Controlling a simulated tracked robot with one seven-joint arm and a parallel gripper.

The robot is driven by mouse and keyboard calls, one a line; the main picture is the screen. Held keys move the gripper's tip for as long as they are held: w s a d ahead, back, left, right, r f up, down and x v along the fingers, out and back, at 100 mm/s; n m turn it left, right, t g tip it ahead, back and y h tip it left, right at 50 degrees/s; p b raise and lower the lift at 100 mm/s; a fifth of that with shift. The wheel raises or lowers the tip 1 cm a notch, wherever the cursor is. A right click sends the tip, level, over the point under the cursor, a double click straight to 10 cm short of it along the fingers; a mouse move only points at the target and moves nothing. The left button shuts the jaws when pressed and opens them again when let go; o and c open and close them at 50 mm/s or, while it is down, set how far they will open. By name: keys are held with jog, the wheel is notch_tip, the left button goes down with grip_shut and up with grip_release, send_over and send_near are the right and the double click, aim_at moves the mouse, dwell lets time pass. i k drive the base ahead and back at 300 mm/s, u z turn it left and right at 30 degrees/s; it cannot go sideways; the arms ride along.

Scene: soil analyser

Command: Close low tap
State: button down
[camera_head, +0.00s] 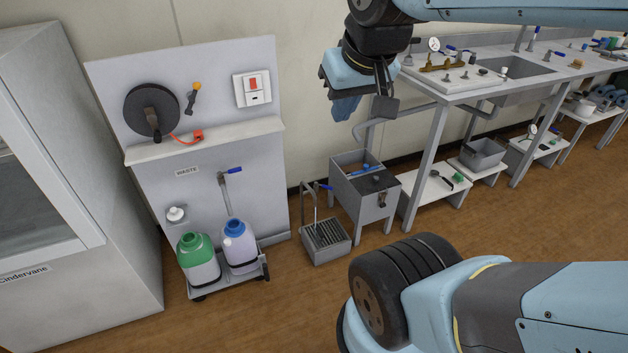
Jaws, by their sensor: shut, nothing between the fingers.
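A low tap (315,188) with a blue lever stands on a thin grey pipe over a small grated floor drain (326,240), left of the bench. Its lever points to the right, roughly level. Another blue lever (232,171) tops a grey pipe by the waste panel; I cannot tell for sure which one is the low tap. My gripper (378,108) hangs at upper centre, shut and empty, above and right of the drain tap in the picture and clear of it.
A grey box on legs (350,190) stands right beside the drain. A cart with a green-topped container (198,262) and a blue-topped one (238,250) stands left. The sink bench (470,92) fills the right back. Floor in front of the drain is open.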

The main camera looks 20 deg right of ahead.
aim_at(316, 183)
jog(key=z, duration=0.4)
jog(key=i, duration=1)
jog(key=u, duration=0.4)
